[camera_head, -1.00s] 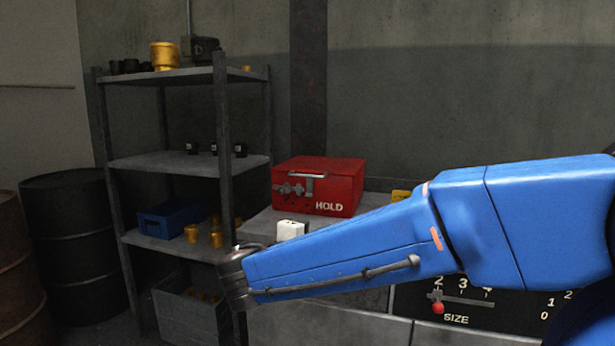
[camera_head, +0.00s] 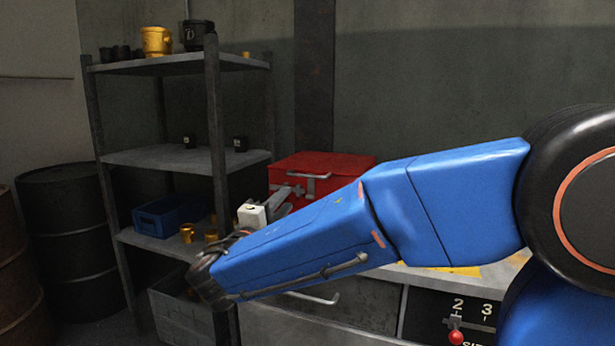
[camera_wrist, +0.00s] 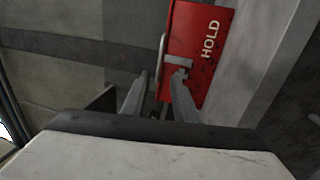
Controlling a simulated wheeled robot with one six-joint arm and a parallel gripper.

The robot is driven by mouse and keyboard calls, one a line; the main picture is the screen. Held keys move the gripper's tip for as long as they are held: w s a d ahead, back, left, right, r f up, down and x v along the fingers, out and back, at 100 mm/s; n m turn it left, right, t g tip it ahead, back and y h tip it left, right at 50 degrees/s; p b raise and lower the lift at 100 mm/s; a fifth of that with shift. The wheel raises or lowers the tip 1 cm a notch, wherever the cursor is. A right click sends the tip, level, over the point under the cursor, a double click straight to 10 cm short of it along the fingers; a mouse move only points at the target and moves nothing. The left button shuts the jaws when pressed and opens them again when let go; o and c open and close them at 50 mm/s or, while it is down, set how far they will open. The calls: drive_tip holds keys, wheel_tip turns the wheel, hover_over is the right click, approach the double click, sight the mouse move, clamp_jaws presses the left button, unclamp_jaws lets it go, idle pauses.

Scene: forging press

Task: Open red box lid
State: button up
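The red box (camera_head: 345,165) sits behind my arm, its lid shut and its lower front mostly hidden by the arm. A grey metal handle (camera_head: 309,177) shows on its front. In the wrist view the box (camera_wrist: 208,25) has "HOLD" lettering, the handle (camera_wrist: 162,52) and a grey latch (camera_wrist: 180,76). My gripper (camera_wrist: 160,80) is open, its two fingers apart and pointing at the handle and latch. I cannot tell whether a fingertip touches them. In the head view the gripper (camera_head: 284,199) is just left of the box front.
A metal shelf (camera_head: 175,157) with a blue bin (camera_head: 166,216) and yellow parts stands left of the box. Dark barrels (camera_head: 68,235) are at far left. A grey drawer cabinet (camera_head: 350,302) and a "SIZE" slider panel (camera_head: 462,325) are below my arm.

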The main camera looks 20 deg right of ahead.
sight(306, 176)
drive_tip(key=x, duration=1.5)
drive_tip(key=shift+w+d, duration=0.2)
drive_tip(key=shift+d, duration=0.1)
drive_tip(key=shift+c, duration=0.4)
clamp_jaws()
idle(0.6)
